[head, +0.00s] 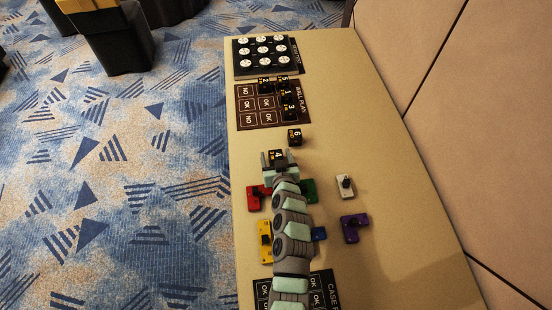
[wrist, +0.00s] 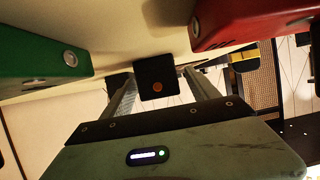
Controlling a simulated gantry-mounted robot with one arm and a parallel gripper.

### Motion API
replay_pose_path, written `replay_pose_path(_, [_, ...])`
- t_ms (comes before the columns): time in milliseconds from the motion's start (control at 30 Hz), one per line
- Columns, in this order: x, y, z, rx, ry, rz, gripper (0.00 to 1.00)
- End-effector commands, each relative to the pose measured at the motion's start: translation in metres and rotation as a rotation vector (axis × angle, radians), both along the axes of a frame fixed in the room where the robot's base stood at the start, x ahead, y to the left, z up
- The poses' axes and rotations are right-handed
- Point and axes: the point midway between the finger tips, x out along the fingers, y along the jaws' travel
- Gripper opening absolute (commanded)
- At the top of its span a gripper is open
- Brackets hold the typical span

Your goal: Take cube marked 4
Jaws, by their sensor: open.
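The cube marked 4 (head: 277,155) is black with a pale number on top. In the head view it sits between the two fingers of my gripper (head: 278,159), near the left part of the table. In the wrist view a black cube face with an orange round spot (wrist: 158,76) shows between the open fingers of my gripper (wrist: 160,88). Gaps show between this cube and the fingers. Whether the cube rests on the table is hard to tell.
A cube marked 6 (head: 294,135) stands just beyond. Cubes marked 2, 5, 1 and 3 lie on the brown board (head: 243,105). Red (head: 253,201), green (head: 311,188), white (head: 345,187), yellow (head: 265,252) and purple (head: 352,232) pieces lie around my arm. The table's right side is clear.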

Motion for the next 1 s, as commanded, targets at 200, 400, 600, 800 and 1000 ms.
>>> replay_pose_path(200, [-0.0001,0.0,0.0004,0.0,0.0,0.0,0.65])
replay_pose_path(400, [-0.0001,-0.0001,0.0005,0.0,0.0,0.0,0.49])
replay_pose_path(600, [-0.0002,-0.0001,0.0004,0.0,0.0,0.0,0.32])
replay_pose_path(800, [-0.0002,-0.0002,0.0005,0.0,-0.001,0.0,0.16])
replay_pose_path(1000, [-0.0001,-0.0002,0.0007,0.0,-0.001,0.0,0.01])
